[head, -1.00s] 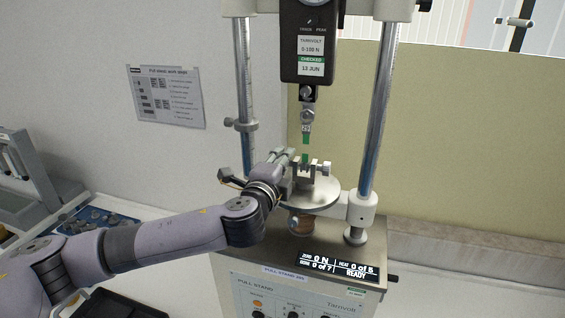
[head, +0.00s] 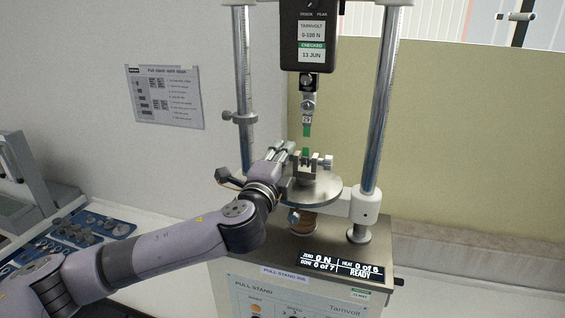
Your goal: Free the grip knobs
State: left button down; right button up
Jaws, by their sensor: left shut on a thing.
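The lower grip (head: 305,171) is a small metal vise on the round plate of the pull stand, with a grip knob (head: 328,161) on its right side. My left gripper (head: 287,160) reaches in from the left and is shut at this grip's left side, on what seems to be the left grip knob; the fingers hide it. A short green strip piece (head: 306,152) stands in the lower grip. The upper grip (head: 308,104) hangs under the force gauge (head: 312,38) with another green piece (head: 307,130) below it. A gap separates the pieces. My right gripper is out of view.
Two steel columns (head: 380,110) flank the grips. The stand's display (head: 340,265) reads 0 N and READY. A blue tray (head: 62,262) with metal parts lies at the left, beside a grey machine (head: 30,180). A printed sheet (head: 165,97) hangs on the wall.

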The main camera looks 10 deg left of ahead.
pick_arm(q)
jog(key=c, duration=1.3)
grip_release()
jog(key=v, duration=1.2)
